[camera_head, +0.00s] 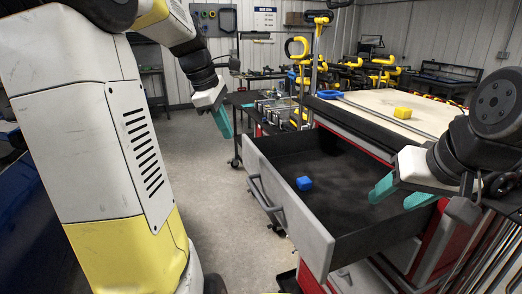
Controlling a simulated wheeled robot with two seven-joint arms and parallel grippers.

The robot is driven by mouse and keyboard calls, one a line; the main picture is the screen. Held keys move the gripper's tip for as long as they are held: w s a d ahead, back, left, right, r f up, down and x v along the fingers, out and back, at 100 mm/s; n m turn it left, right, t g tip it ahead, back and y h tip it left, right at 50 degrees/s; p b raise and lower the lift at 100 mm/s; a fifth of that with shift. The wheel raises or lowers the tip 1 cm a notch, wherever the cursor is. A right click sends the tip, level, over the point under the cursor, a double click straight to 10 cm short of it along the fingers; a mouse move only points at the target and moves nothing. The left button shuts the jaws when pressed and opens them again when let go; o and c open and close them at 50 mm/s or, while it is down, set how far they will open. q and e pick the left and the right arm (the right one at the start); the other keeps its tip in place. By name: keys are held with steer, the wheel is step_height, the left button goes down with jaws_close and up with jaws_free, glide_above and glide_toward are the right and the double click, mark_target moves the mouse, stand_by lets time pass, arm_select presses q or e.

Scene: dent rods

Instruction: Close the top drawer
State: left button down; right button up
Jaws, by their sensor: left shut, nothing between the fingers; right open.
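The top drawer (293,219) of a red cabinet stands pulled out, its grey front facing left and its handle (262,194) on the outside. My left gripper (223,122) has teal fingers that are shut and empty. It appears above and beyond the drawer front in the picture, apart from the handle. My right gripper (400,194) is open and empty, its teal fingers spread over the right part of the drawer. Whether it touches the drawer rim I cannot tell.
A dark cart (245,100) with yellow tools stands behind. The grey floor (215,215) left of the drawer is clear.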

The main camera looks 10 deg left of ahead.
arm_select(q)
steer(key=w+a+f+n+h, duration=0.1)
steer(key=w+a+f+n, duration=0.1)
steer(key=w+a+n, duration=0.35)
steer(key=w+d+f, duration=0.3)
steer(key=d+f, duration=0.3)
steer(key=f, duration=0.3)
steer(key=shift+w+f+n+g, duration=0.15)
steer(key=shift+w+n+g, duration=0.05)
steer(key=shift+n+g, duration=0.15)
steer(key=shift+d, duration=0.1)
